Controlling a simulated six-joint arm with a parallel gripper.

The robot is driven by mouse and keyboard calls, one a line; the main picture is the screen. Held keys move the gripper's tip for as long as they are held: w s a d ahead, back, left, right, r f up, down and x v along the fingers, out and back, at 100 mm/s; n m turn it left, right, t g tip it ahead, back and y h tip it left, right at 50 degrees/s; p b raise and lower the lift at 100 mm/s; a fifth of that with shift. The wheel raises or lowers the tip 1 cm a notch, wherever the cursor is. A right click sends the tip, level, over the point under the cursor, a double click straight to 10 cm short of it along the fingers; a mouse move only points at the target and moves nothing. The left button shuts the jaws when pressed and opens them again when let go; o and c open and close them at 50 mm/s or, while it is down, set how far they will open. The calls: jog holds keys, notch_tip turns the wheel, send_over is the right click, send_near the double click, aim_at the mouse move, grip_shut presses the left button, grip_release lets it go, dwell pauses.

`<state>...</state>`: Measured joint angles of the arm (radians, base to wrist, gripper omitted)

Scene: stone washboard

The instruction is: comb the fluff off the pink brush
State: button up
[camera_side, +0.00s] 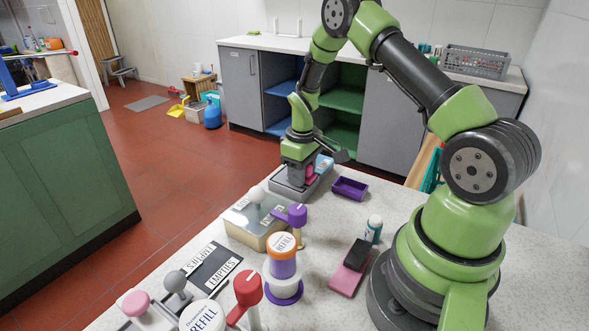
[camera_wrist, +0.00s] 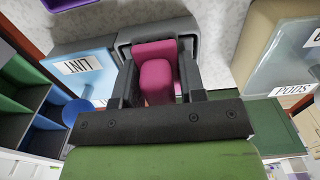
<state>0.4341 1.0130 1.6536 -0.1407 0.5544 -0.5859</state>
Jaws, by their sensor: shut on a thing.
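My gripper (camera_side: 298,172) points down over a grey low-walled holder (camera_side: 285,188) at the table's far edge. In the wrist view my gripper (camera_wrist: 157,88) is shut on the pink brush (camera_wrist: 157,78), with one dark finger on each side of its pink grip. A wider pink part shows beyond the grip, inside or just above the grey holder (camera_wrist: 187,28). In the side view only a bit of the pink brush (camera_side: 310,171) shows beside the fingers. The brush's underside, any fluff and any comb teeth are hidden.
A light-blue LINT box (camera_wrist: 85,72) stands close beside the holder. A clear-lidded PODS box (camera_wrist: 285,65) is on the other side. A purple tray (camera_side: 350,188), an orange-and-purple REFILL tub (camera_side: 282,262) and a pink-and-black block (camera_side: 352,267) stand nearer my base.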

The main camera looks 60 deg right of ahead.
jog(key=shift+w, duration=2.25)
jog(key=shift+s, duration=2.3)
jog(key=shift+r, duration=4.15)
